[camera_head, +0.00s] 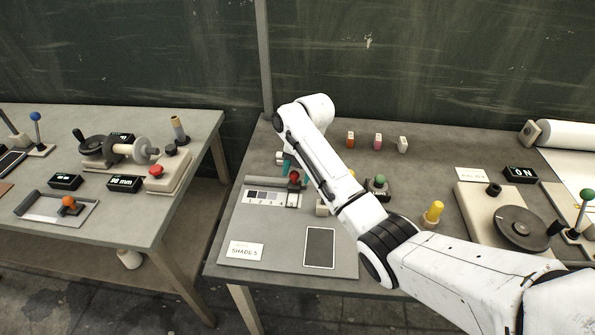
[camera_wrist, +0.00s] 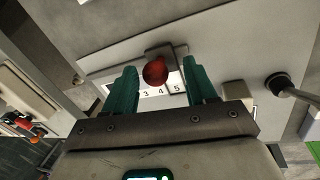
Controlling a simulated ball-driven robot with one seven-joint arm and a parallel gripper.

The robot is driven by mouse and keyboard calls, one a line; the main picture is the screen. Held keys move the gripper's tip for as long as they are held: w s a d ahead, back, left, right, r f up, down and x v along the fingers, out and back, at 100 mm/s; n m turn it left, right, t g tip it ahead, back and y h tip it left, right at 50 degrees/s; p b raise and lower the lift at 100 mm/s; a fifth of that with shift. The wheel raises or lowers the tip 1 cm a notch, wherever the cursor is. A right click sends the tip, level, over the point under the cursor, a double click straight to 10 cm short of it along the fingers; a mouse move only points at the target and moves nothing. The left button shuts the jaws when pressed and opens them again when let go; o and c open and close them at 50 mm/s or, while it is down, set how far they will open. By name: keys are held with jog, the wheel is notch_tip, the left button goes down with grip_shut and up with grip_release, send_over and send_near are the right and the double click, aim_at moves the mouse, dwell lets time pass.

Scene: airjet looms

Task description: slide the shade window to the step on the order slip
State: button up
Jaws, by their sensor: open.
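The order slip (camera_head: 245,251) is a white card reading "SHADE 3" at the front left of the grey board. The shade strip (camera_head: 262,198) is pale with grey patches and numbers. The sliding window (camera_head: 293,200) is a small frame at its right end, and in the wrist view it appears to be over step 5 (camera_wrist: 178,88). Its red ball knob (camera_head: 294,176) also shows in the wrist view (camera_wrist: 155,72). My gripper (camera_wrist: 163,84) is open, with teal fingers on either side of the knob, apart from it. My arm hides part of the board.
A dark framed panel (camera_head: 320,248) lies on the board's front right. A green knob (camera_head: 380,181) and a yellow knob (camera_head: 434,212) stand to the right. Several small coloured items stand behind, including an orange one (camera_head: 351,139). A second table (camera_head: 150,216) is left across a gap.

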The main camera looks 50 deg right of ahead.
jog(key=shift+r, duration=0.1)
notch_tip(320, 180, up, 10)
jog(key=s+d, duration=0.1)
jog(key=shift+s+r+p, duration=0.2)
jog(key=shift+s+p, duration=0.1)
jog(key=shift+s, duration=0.1)
dwell(0.4)
